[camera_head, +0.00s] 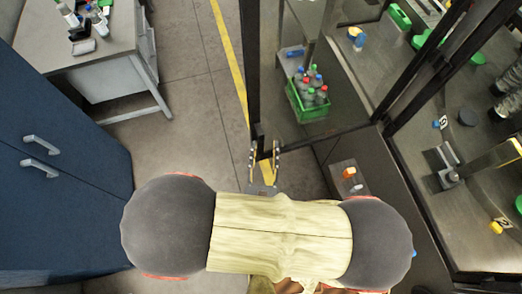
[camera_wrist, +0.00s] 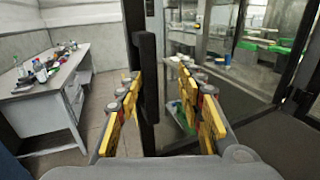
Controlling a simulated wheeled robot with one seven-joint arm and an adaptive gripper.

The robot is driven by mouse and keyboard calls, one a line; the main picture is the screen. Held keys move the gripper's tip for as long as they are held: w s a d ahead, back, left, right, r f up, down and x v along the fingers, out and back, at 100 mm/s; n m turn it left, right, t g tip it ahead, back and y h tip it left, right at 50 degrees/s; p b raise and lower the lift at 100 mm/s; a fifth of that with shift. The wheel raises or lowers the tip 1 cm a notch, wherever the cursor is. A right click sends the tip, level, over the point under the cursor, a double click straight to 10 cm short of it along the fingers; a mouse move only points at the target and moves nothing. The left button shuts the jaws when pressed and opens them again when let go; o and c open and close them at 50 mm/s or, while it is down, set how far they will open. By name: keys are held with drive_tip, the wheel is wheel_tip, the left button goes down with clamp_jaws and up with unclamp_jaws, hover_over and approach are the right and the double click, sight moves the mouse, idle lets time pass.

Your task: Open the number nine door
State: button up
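A glass door (camera_head: 345,85) in a dark frame stands ahead of my gripper in the head view. Its dark upright edge (camera_head: 250,55) is just beyond the fingers. I cannot read a number nine on it. My gripper (camera_head: 264,160) is open, with its two fingers spread. In the wrist view a black vertical bar handle (camera_wrist: 147,85) stands between the yellow-padded fingers of my gripper (camera_wrist: 165,112), close to the left finger. I cannot tell whether that finger touches it. Whether the door is fully closed is unclear.
A blue cabinet (camera_head: 60,190) stands at the left. A desk (camera_head: 85,50) with bottles is at the back left. Through the glass, a green crate (camera_head: 305,112) holds several bottles. The machine table (camera_head: 470,190) is at the right. Grey floor (camera_head: 185,130) is clear between cabinet and door.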

drive_tip(key=shift+o, duration=1)
drive_tip(key=shift+d, duration=0.2)
wheel_tip(320, 180, up, 10)
drive_tip(key=shift+a, duration=0.1)
